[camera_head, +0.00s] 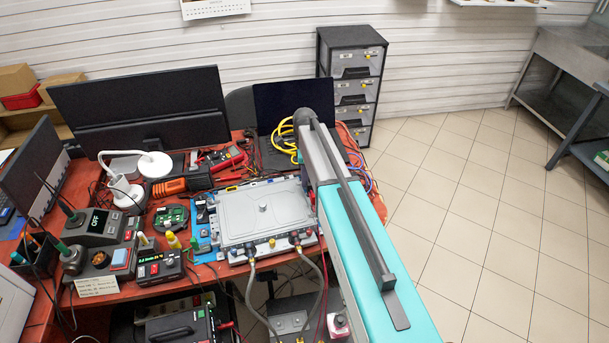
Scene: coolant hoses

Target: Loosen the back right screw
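A flat grey metal unit (236,209) with a raised lid lies on the red-orange bench. A small round knob (263,208) stands near the middle of the lid. Two grey hoses (323,288) run down from fittings on its front edge. Small fasteners along the rim are too small to tell apart. The back right corner lies close beside my teal and grey arm in the picture, and I cannot make out the back right screw. My gripper is not in view; only my arm shows, crossing the right side of the unit.
A laptop (290,102) with yellow cable stands behind the unit, a large monitor (140,100) at the back left. Open tiled floor (480,220) lies to the right.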

